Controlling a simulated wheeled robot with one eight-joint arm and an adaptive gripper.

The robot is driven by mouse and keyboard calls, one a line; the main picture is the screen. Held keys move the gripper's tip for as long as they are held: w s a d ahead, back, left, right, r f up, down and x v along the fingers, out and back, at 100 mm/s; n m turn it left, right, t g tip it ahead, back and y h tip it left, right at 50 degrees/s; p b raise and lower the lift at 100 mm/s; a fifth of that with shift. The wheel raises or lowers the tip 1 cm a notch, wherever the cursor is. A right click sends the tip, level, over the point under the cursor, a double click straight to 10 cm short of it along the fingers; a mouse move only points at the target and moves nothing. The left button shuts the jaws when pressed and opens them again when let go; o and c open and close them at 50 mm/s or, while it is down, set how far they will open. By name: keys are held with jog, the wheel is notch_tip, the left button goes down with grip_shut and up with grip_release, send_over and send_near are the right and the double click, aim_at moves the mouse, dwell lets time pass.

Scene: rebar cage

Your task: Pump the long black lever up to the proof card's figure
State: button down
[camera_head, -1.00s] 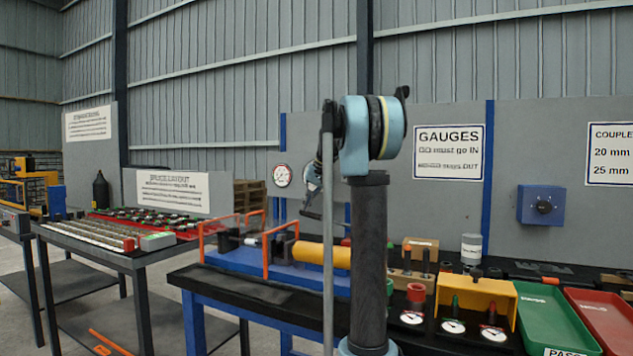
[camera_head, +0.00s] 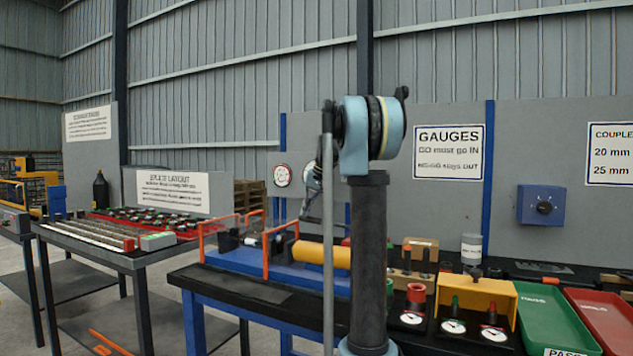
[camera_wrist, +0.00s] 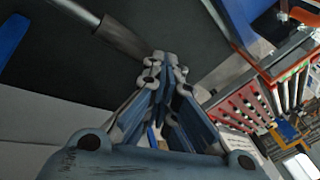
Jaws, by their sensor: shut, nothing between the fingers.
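My gripper (camera_wrist: 165,60) is shut, its fingertips together with nothing between them in the wrist view. A grey rod with a thicker dark end (camera_wrist: 125,38) lies just left of the fingertips and appears apart from them; I cannot tell whether it is the long black lever. A blue rig with orange guards and a yellow cylinder (camera_head: 322,254) lies on the dark bench. A round white gauge (camera_head: 283,176) is on the panel behind; its reading is too small to tell. No proof card is readable.
The bench holds a yellow gauge stand (camera_head: 476,298), a green tray (camera_head: 548,315) and a red tray (camera_head: 603,318) at right. A blue knob box (camera_head: 541,205) is on the panel. A rebar table (camera_head: 105,257) stands at left, with a floor gap between.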

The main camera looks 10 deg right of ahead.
jog(key=shift+f, duration=0.9)
jog(key=w+a+v, duration=0.1)
jog(key=v, duration=0.9)
jog(key=shift+r, duration=0.7)
jog(key=shift+s, duration=0.2)
